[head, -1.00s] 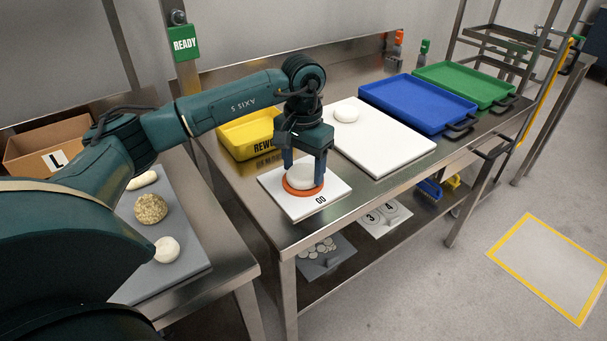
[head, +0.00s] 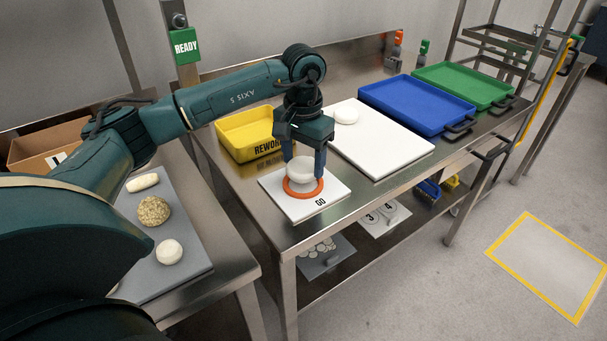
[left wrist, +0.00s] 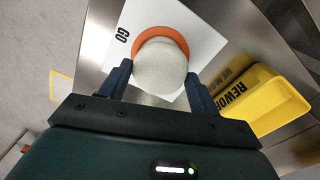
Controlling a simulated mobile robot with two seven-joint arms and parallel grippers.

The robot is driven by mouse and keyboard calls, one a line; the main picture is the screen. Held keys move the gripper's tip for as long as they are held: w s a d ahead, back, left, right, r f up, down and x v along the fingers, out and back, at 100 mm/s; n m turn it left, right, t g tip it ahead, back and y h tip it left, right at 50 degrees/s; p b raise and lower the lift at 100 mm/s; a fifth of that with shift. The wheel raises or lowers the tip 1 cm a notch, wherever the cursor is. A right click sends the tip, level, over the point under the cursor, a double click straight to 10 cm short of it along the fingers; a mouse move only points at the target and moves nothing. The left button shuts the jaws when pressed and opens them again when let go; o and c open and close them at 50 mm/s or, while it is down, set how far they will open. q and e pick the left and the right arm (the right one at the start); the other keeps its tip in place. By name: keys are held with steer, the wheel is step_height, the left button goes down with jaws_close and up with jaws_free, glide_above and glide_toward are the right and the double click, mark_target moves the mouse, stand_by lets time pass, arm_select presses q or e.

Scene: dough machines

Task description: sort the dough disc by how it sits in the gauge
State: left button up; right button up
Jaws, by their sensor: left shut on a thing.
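My left gripper (head: 303,168) is shut on a pale round dough disc (head: 299,169). The disc also shows between the two fingers in the left wrist view (left wrist: 160,67). It is just above the gauge's orange ring (head: 303,193), with some white inside the ring showing below it. The ring sits on a white square plate (head: 332,188) marked "GO"; the ring (left wrist: 150,33) and plate (left wrist: 187,22) also show in the left wrist view. In that view the disc hides part of the ring. My right gripper is not in view.
A yellow REWORK bin (head: 230,140) stands behind the gauge. Beyond are a blue tray (head: 420,105) and a green tray (head: 465,83). Dough pieces lie on a grey board (head: 195,235) at left.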

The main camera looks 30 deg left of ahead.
mark_target(303, 165)
arm_select(q)
steer(key=shift+r+p, duration=1)
steer(key=shift+r, duration=0.75)
